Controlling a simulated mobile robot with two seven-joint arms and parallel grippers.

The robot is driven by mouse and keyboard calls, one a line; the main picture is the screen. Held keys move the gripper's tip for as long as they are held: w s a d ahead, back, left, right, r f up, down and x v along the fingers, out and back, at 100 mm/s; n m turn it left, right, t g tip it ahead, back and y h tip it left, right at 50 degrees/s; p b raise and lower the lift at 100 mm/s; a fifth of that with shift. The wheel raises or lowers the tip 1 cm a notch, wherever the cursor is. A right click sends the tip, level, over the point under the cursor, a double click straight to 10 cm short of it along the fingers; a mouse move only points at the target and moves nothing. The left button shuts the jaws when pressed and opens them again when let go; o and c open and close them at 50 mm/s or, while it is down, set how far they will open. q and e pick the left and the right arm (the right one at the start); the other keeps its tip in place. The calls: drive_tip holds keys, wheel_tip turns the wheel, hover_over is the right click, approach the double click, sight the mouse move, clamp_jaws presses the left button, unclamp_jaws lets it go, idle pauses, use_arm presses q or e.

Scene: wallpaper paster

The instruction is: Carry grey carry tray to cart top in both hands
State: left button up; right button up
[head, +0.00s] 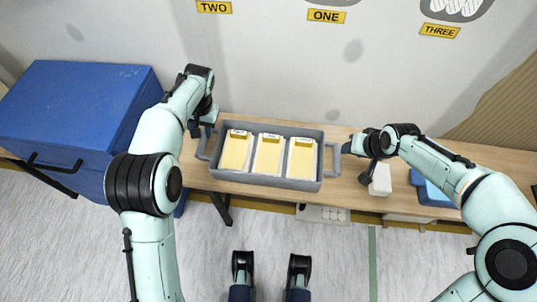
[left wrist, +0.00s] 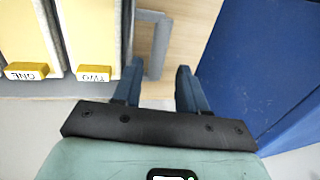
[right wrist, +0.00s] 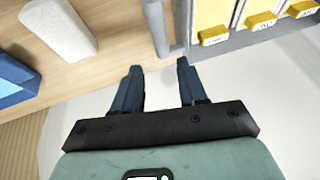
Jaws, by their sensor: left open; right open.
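The grey carry tray (head: 265,181) rests on the wooden table and holds three cream-yellow sheet stacks with yellow labels. It has a loop handle at each end. My left gripper (head: 205,128) is open at the left handle; in the left wrist view the fingers (left wrist: 158,78) stand either side of the handle's line (left wrist: 153,45). My right gripper (head: 352,146) is open by the right handle (head: 334,160); in the right wrist view its fingers (right wrist: 158,75) point at the handle (right wrist: 156,28). Contact is not clear in either view.
A blue unit with a black handle and a bare flat top (head: 75,105) stands left of the table (head: 345,190); I cannot tell whether it is the cart. A white block (head: 380,180) and a blue item (head: 430,190) lie on the right. Wall signs hang behind.

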sight(202, 149)
use_arm(q)
drive_tip(key=a+f, duration=0.1)
drive_tip(key=f, duration=0.7)
drive_tip(key=a+f, duration=0.1)
drive_tip(key=f, duration=0.4)
drive_tip(key=shift+w+a, duration=0.15)
drive_tip(key=shift+a, duration=0.15)
use_arm(e)
drive_tip(key=x, duration=1.3)
drive_tip(key=shift+w+f, duration=0.1)
drive_tip(key=shift+f, duration=0.05)
use_arm(q)
drive_tip(key=shift+c, duration=0.3)
use_arm(e)
drive_tip(key=shift+c, duration=0.2)
use_arm(q)
clamp_jaws()
use_arm(e)
clamp_jaws()
